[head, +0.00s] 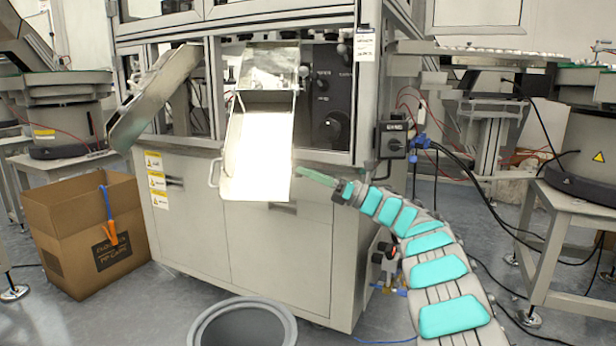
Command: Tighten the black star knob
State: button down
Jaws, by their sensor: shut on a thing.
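My gripper (304,172) reaches in from the right, its green fingers pointing left at the right edge of the bright metal chute (258,150). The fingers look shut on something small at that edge. The black star knob itself does not show clearly; the fingers cover that spot. The chute slopes down out of the machine's front opening, with a handle (212,173) on its left side.
A cardboard box (60,225) with an orange-and-blue tool on its side stands at the left. A grey round bin (205,325) is on the floor in front. The machine cabinet (235,240) is behind the chute. A black switch box (392,140) is on the right post.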

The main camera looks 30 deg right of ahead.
jog(key=shift+r+m+g+h+p, duration=0.2)
jog(key=shift+m+g+h+p, duration=0.8)
jog(key=shift+m+p, duration=2.75)
jog(key=shift+r+m+g+h+p, duration=0.3)
jog(key=shift+m+h+p, duration=1.3)
jog(key=shift+m, duration=4.2)
jog(key=shift+r+m+g+h+p, duration=0.1)
jog(key=shift+m+g+h+p, duration=0.85)
jog(key=shift+m+p, duration=2.9)
jog(key=shift+m+b, duration=0.95)
jog(key=shift+m, duration=0.05)
jog(key=shift+c, duration=1.7)
grip_release()
